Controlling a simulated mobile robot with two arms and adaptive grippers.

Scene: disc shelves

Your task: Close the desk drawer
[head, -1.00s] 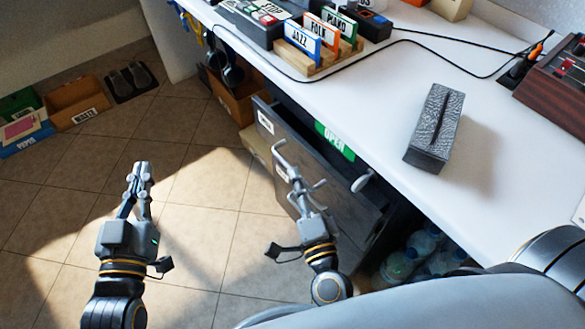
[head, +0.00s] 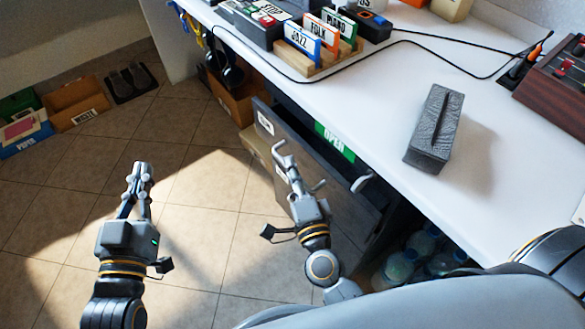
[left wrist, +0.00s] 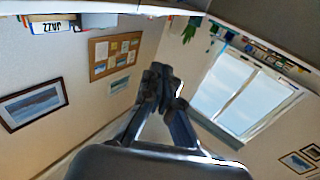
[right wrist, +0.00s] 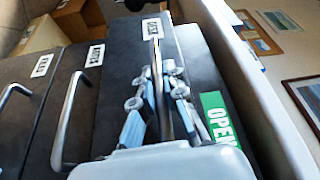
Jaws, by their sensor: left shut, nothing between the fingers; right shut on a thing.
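The desk drawer (head: 335,195) has a dark grey front that stands out from under the white desk. A dark gap with a green OPEN sign (head: 335,143) shows behind the front. My right gripper (head: 297,172) is at the drawer front. In the right wrist view its fingers (right wrist: 160,95) are shut around a metal bar handle (right wrist: 155,52); they partly hide it. A white label (right wrist: 152,28) is near the handle's far end. My left gripper (head: 138,172) is shut and empty over the tiled floor, well left of the drawer; its closed fingers also show in the left wrist view (left wrist: 163,85).
The white desk (head: 400,95) carries a dark textured block (head: 434,130) and a wooden rack with JAZZ, FOLK and PIANO dividers (head: 300,42). Cardboard boxes (head: 235,98) stand below the desk.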

